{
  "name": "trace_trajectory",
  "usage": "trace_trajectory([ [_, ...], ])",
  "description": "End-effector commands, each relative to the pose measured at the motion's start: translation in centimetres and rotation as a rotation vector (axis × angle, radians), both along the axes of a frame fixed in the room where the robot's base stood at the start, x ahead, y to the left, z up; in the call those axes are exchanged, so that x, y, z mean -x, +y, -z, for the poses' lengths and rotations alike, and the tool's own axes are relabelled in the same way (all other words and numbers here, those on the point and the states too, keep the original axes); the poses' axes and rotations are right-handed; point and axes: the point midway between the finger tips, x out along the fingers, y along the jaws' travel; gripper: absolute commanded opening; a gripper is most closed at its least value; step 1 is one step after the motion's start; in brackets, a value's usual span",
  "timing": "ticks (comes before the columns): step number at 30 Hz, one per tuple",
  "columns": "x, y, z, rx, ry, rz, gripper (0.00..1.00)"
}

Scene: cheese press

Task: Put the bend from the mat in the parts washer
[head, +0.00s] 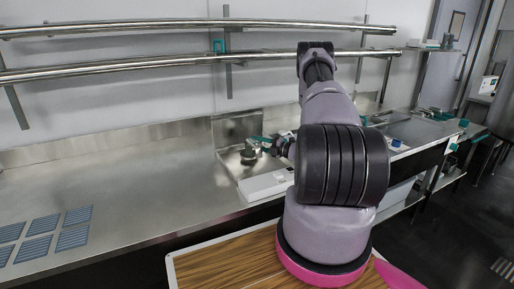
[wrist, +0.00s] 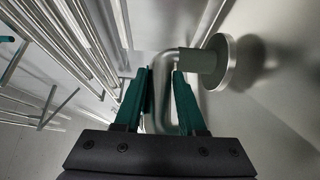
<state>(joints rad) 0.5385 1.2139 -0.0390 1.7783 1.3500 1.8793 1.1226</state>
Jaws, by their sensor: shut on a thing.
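The bend (wrist: 187,58) is a shiny metal curved pipe with a round flange, seen in the wrist view. My gripper (wrist: 161,82) has its two green fingers closed on the pipe, with the flange out to the right. In the head view the bend (head: 248,155) shows small at the tip of my gripper (head: 262,143). It is over a shallow steel basin with a white front panel (head: 266,186), which may be the parts washer. Whether the bend touches the surface there is hard to tell. My arm hides part of the basin's right side. I cannot make out the mat for certain.
A long steel counter (head: 120,185) runs left, mostly clear, with blue-grey slotted panels (head: 40,238) at its near left. Two steel rails (head: 150,64) run along the wall above. Another basin (head: 415,130) with small items stands to the right. A wooden surface (head: 225,265) lies in front.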

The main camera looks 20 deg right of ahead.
Motion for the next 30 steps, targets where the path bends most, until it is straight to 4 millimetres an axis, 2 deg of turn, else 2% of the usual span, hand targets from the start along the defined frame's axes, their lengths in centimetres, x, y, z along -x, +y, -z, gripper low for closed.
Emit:
trace_trajectory([
  [3, -0.1, 0.0, 1.4, -0.001, -0.002, 0.001, 0.0],
  [11, -0.1, 0.0, 1.4, -0.001, -0.002, 0.001, 0.0],
  [26, 0.1, 0.1, 3.0, -0.003, 0.004, 0.0, 0.0],
  [27, 0.1, 0.1, 3.1, -0.002, 0.005, 0.0, 0.47],
  [29, 0.2, 0.2, 3.1, -0.003, 0.006, 0.0, 0.7],
  [30, 0.2, 0.2, 3.1, -0.003, 0.006, -0.001, 0.7],
])
